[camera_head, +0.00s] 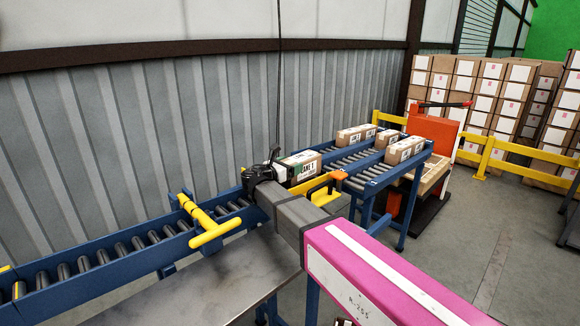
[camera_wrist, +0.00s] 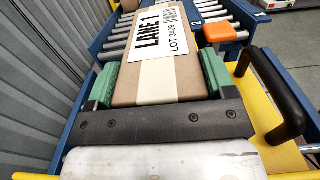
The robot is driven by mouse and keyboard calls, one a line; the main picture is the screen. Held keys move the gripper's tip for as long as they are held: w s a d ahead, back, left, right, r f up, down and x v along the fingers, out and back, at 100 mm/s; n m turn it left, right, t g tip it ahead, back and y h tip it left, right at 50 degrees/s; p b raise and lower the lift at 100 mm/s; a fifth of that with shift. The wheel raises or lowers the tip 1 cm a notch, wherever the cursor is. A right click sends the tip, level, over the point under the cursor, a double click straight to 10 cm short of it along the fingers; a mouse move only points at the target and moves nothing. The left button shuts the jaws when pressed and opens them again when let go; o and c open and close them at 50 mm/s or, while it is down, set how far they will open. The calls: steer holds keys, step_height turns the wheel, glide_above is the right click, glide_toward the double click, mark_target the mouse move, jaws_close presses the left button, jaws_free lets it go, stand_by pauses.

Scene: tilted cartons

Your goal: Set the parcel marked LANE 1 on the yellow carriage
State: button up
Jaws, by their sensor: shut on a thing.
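The parcel marked LANE 1 (camera_wrist: 160,60) is a brown carton with a pale tape strip and a white label. My gripper (camera_wrist: 160,82) is shut on it, with a green pad against each side. In the head view the parcel (camera_head: 302,158) is at the far end of my gripper (camera_head: 275,170), over the blue conveyor line. The yellow carriage (camera_wrist: 262,98), with a black handle, shows to the right of and below my gripper. Part of it (camera_head: 318,184) shows beside the parcel in the head view. The parcel's underside is hidden, so I cannot tell whether it touches the carriage.
An orange block (camera_wrist: 219,32) stands right of the parcel. Several cartons (camera_head: 405,150) sit on roller lanes (camera_head: 355,160) beyond. A yellow T-shaped bar (camera_head: 205,222) crosses the near conveyor (camera_head: 130,250). A corrugated wall (camera_head: 150,120) runs along the left. Open floor (camera_head: 460,240) lies right.

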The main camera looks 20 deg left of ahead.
steer(key=shift+f, duration=0.6)
steer(key=o, duration=1.2)
steer(key=shift+r, duration=0.4)
steer(key=shift+s+a+r, duration=0.1)
steer(key=shift+s+r, duration=0.15)
steer(key=v, duration=0.7)
